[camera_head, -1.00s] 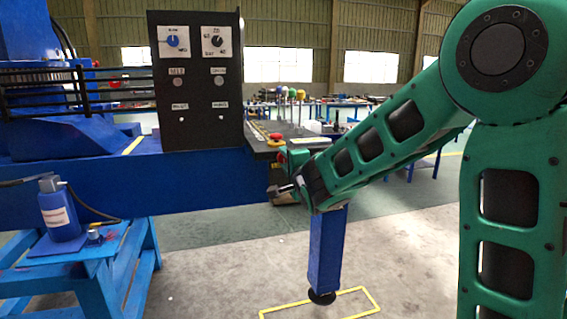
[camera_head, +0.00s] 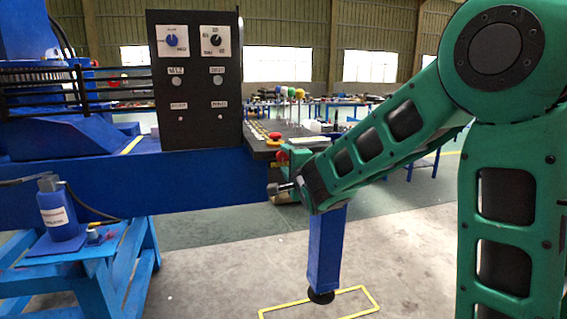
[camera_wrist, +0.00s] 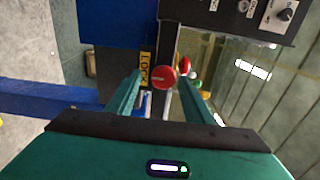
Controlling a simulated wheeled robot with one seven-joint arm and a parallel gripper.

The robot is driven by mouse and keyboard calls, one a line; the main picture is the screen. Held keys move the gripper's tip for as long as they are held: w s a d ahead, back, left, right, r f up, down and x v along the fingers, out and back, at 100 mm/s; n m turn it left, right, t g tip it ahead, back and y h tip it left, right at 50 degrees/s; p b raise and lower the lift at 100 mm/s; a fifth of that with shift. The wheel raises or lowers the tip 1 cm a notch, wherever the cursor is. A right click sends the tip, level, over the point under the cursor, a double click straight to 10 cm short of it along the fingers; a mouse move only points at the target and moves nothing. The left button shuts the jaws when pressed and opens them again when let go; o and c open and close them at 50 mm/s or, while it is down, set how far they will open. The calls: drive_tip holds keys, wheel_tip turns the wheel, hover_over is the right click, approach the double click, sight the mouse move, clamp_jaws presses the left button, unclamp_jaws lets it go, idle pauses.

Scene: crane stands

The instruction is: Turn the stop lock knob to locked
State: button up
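The stop lock knob is a round red knob with a pale line across its face (camera_wrist: 163,78). In the wrist view it sits beside a yellow LOCK label (camera_wrist: 145,69) and lies between the ends of my green fingers. My gripper (camera_wrist: 160,84) is open, with one finger on each side of the knob; I cannot tell whether they touch it. In the head view a small red part, apparently this knob (camera_head: 282,157), shows at the desk's end by my green gripper (camera_head: 288,157). My arm hides part of this area.
A red mushroom button (camera_head: 275,136) and small coloured buttons are on the desk top (camera_head: 262,144). A black control panel (camera_head: 200,90) stands upright at left. A blue post (camera_head: 326,250) stands below my wrist. The floor (camera_head: 230,275) is largely clear.

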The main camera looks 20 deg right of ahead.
drive_tip(key=shift+s+a+r, duration=0.1)
drive_tip(key=shift+s, duration=0.2)
drive_tip(key=s, duration=1)
drive_tip(key=s+d+f+n+g+h, duration=0.2)
drive_tip(key=s+d+f+g, duration=0.4)
drive_tip(key=d, duration=0.4)
drive_tip(key=s+d+f+n+g+h, duration=0.2)
drive_tip(key=s+d+f+g, duration=0.2)
drive_tip(key=s+d+f, duration=0.4)
drive_tip(key=s+f+n+g+y, duration=0.1)
drive_tip(key=s+n+g, duration=0.3)
drive_tip(key=s, duration=0.7)
drive_tip(key=s+a+f+n+g+y, duration=0.1)
drive_tip(key=s+f+n+g+y, duration=0.1)
drive_tip(key=s, duration=1)
drive_tip(key=shift+s+f+n+g+y, duration=0.25)
drive_tip(key=shift+n+g+y, duration=0.35)
drive_tip(key=shift+n+g, duration=0.35)
